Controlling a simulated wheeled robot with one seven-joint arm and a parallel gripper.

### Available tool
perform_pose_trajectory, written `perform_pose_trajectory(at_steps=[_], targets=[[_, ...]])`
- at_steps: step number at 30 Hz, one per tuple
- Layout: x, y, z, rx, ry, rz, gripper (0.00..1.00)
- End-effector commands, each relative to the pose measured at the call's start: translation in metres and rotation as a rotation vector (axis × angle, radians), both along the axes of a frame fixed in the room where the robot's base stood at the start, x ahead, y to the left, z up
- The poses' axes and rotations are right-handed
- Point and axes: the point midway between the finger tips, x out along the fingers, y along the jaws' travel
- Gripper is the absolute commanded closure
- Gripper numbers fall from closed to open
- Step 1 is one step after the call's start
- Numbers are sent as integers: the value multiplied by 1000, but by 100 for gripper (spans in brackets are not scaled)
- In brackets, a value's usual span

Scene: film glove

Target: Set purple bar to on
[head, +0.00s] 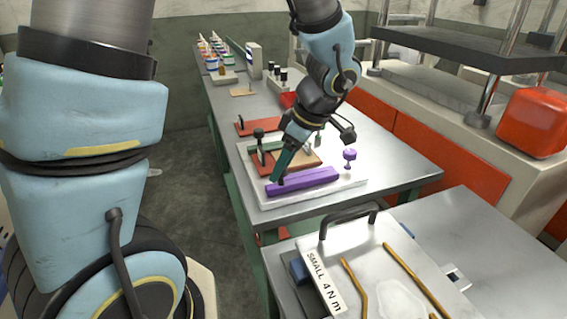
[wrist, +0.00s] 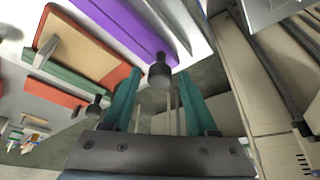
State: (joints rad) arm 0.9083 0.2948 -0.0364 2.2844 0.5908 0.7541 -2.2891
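The purple bar (head: 305,181) lies along the front of a white board (head: 330,194) on the metal table. In the wrist view the purple bar (wrist: 125,28) runs across the top, and a dark round-ended knob (wrist: 160,74) shows near its end. My gripper (head: 276,178) reaches down to the bar's left end in the head view. In the wrist view its two teal fingers are apart, with the knob appearing between their tips. I cannot tell whether either finger touches the knob. In the head view the fingers mostly hide the knob.
A purple round-topped knob (head: 350,156) stands right of the bar. Behind the bar are a red-brown block (head: 264,166) with a dark-topped handle (head: 259,135), and a red plate (head: 250,126). A second bench with a handled metal case (head: 352,245) stands in front.

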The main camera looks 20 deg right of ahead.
Motion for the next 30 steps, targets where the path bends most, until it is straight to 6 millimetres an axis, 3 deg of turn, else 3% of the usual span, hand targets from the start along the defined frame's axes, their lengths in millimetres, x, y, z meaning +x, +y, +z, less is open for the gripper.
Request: perform_pose_trajectory(at_steps=[2, 15, 30], targets=[[0, 0, 0, 0, 0, 0, 51], [0, 0, 0, 0, 0, 0, 100], [0, 0, 0, 0, 0, 0, 100]])
